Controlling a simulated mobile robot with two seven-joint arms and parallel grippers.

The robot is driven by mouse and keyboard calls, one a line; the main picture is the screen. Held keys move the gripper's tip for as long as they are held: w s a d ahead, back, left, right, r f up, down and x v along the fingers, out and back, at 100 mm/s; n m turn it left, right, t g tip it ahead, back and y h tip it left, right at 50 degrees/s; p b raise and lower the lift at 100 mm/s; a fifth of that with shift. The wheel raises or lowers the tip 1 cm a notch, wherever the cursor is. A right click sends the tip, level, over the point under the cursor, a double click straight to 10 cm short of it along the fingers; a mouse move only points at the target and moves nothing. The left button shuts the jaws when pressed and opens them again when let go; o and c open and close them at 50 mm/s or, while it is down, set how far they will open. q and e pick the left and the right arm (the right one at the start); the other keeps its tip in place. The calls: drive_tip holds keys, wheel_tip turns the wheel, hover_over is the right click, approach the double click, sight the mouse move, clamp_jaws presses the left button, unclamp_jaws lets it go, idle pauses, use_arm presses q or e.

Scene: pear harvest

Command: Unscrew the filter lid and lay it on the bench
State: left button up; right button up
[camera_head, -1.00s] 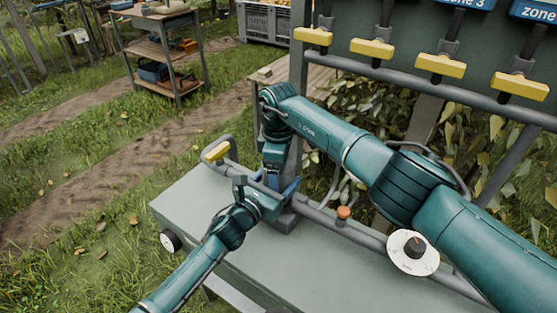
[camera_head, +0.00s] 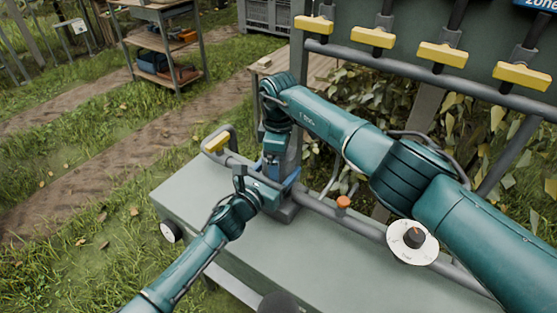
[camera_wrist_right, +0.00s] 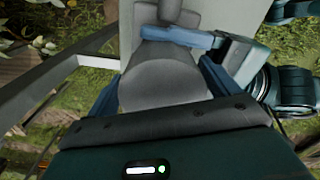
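A grey cylindrical filter lid (camera_wrist_right: 165,80) fills the space between the two blue fingers of my right gripper (camera_wrist_right: 163,75), which press close along both its sides. In the head view my right gripper (camera_head: 274,170) points down at the filter housing (camera_head: 284,214), a dark grey block at the bench's back rail. The lid is hidden there. My left gripper (camera_head: 266,194) reaches the housing from the front left. In the right wrist view one blue left finger (camera_wrist_right: 170,35) lies across the filter beyond the lid; its other finger is hidden.
The grey-green bench top (camera_head: 330,258) is clear to the right of the housing. An orange knob (camera_head: 343,202), a white dial (camera_head: 412,242) and a yellow handle (camera_head: 217,142) sit along the rail. Yellow-handled levers (camera_head: 442,56) hang behind.

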drive_tip(key=shift+s+a, duration=0.1)
drive_tip(key=shift+s, duration=0.05)
wheel_tip(320, 180, up, 4)
drive_tip(key=shift+f, duration=0.1)
drive_tip(key=shift+r, duration=0.65)
drive_tip(key=shift+c, duration=1.1)
wheel_tip(320, 180, up, 2)
drive_tip(key=shift+r, duration=0.25)
drive_tip(key=shift+c, duration=0.4)
wheel_tip(320, 180, down, 8)
drive_tip(key=shift+r, duration=0.15)
drive_tip(key=c, duration=0.7)
drive_tip(key=o, duration=1)
